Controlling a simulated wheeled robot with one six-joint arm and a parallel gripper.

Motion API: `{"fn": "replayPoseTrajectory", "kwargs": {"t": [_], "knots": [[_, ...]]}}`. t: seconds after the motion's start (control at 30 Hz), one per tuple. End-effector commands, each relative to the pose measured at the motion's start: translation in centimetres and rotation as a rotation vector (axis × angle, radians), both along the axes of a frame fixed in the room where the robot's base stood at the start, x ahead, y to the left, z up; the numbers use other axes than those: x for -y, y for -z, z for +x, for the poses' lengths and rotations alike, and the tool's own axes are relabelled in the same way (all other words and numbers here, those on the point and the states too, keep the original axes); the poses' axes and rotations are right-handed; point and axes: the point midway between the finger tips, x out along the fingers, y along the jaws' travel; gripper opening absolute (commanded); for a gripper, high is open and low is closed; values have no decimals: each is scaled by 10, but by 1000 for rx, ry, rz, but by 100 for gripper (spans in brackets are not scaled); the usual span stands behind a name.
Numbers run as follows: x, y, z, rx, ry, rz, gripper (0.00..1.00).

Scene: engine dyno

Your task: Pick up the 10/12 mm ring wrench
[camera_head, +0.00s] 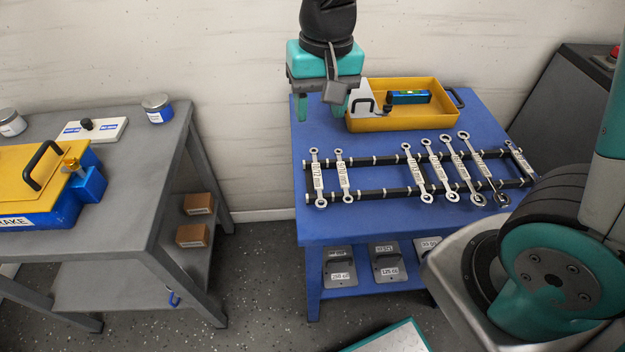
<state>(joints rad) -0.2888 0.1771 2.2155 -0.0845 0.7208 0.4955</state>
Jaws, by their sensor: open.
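Several silver double-ended ring wrenches lie across a black two-rail rack (378,191) on the blue table. Each has a white label, too small to read surely, so I cannot tell which is the 10/12 mm one. Two stand apart at the left, a leftmost wrench (317,178) and a shorter wrench (344,176). The others lie to the right, including a wrench (416,173) near the middle and a long wrench (461,170). My gripper (320,112) points down above the table's back left, behind the two left wrenches. It is open and empty, apart from all wrenches.
A yellow tray (405,121) with a blue-green level (408,97) stands just right of my gripper. The blue table (375,222) is clear along its front. Weights sit on its lower shelf. A grey bench (135,187) with a yellow-blue unit stands left.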

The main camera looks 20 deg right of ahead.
Motion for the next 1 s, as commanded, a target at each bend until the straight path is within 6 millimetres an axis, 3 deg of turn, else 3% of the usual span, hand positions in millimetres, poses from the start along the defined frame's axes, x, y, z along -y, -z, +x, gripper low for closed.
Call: {"fn": "replayPoseTrajectory", "kwargs": {"t": [0.17, 0.6, 1.0], "knots": [[7, 27, 25, -15, 146, -65, 50], [8, 119, 27, -18, 157, -71, 50], [11, 159, 31, -16, 157, -69, 50]]}}
